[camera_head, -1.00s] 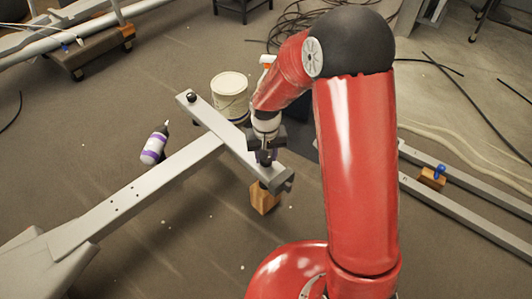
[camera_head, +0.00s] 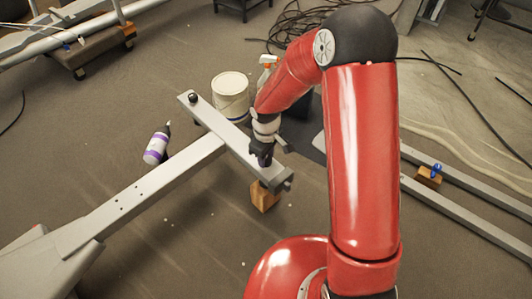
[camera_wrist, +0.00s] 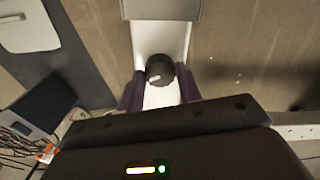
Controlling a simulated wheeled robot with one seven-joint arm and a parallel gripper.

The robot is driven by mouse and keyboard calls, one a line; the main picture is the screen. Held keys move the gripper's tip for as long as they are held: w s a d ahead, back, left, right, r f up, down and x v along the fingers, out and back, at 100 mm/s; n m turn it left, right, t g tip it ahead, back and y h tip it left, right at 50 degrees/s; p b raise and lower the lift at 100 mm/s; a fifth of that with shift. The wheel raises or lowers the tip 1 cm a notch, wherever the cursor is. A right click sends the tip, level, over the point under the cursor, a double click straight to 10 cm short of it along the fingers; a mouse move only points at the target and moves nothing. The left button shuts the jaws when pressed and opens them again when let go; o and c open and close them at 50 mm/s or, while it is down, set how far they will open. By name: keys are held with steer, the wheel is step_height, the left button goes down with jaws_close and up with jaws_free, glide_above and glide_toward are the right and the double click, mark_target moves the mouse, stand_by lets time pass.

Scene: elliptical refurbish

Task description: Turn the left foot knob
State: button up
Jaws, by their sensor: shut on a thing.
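The grey crossbar (camera_head: 222,127) of the machine's foot lies at a slant in the head view. A black knob (camera_wrist: 159,70) with a pale mark sits on the bar's near right end in the wrist view. My gripper (camera_head: 263,159) is over that end. Its purple fingertips show in the wrist view (camera_wrist: 160,88) on either side of the knob, shut on it. In the head view this knob is hidden by my gripper. Another black knob (camera_head: 193,97) stands free on the crossbar's far left end.
A wooden block (camera_head: 264,197) is under the bar's right end. A white bucket (camera_head: 231,93) and a spray bottle (camera_head: 266,72) stand behind the bar. A white and purple bottle (camera_head: 156,147) is to the left. A long grey beam (camera_head: 135,190) runs to the lower left.

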steer(key=shift+n, duration=0.6)
steer(key=o, duration=1)
step_height(320, 180, up, 8)
steer(key=shift+f+p, duration=0.1)
steer(key=shift+p, duration=0.85)
